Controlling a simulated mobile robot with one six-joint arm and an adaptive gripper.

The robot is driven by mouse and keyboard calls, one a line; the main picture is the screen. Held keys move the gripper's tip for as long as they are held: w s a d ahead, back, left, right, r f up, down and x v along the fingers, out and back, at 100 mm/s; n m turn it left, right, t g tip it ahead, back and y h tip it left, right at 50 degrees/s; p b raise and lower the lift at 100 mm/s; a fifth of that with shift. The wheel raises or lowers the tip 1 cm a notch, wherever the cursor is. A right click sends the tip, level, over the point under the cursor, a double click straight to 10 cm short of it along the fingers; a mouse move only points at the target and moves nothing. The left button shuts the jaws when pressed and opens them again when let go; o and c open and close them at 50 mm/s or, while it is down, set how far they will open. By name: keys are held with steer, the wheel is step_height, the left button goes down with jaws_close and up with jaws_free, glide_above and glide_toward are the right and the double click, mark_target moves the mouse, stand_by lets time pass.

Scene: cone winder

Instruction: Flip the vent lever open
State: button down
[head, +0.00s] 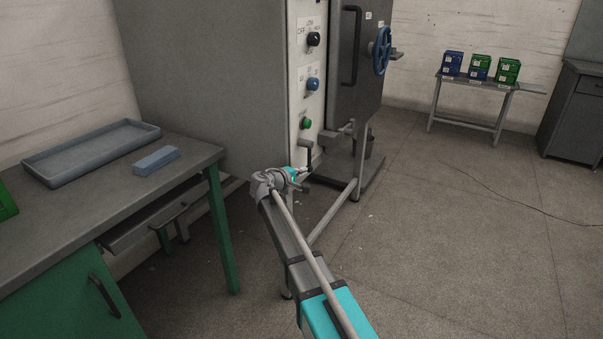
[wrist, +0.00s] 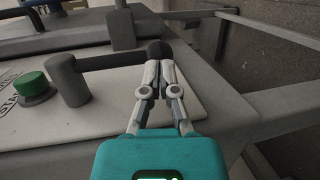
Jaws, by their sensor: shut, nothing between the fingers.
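The vent lever (head: 309,157) is on the pale control panel, below the green button. It has a grey hub and a dark arm that hangs down in the head view. In the wrist view the hub (wrist: 68,82) is at the left, and the dark arm runs right to a black knob (wrist: 158,48). My gripper (wrist: 160,68) is shut and empty, its fingertips right at the knob. Whether they touch it I cannot tell. In the head view my gripper (head: 301,175) is low beside the panel, close to the lever's lower end.
The green button (head: 307,123), a blue knob (head: 313,84) and a black knob (head: 313,39) sit above the lever. A blue handwheel (head: 381,50) is on the grey door. A workbench (head: 190,150) with a tray (head: 90,152) stands left.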

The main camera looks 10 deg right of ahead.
steer(key=shift+w+d+f, duration=0.2)
steer(key=shift+w+d, duration=0.2)
steer(key=shift+w, duration=0.1)
steer(key=shift+s+a, duration=0.1)
steer(key=shift+a, duration=0.05)
steer(key=f+v, duration=0.1)
steer(key=v, duration=1.2)
steer(key=shift+s+a+f+p, duration=0.15)
steer(key=shift+s+a+p, duration=0.15)
steer(key=shift+a, duration=0.05)
steer(key=s+d+n+t+y+b, duration=0.2)
steer(key=s+d+n+t+y, duration=0.1)
steer(key=s+d+t+y, duration=0.1)
steer(key=shift+d+n+t, duration=0.4)
steer(key=shift+d, duration=0.3)
steer(key=shift+w, duration=0.1)
stand_by(0.3)
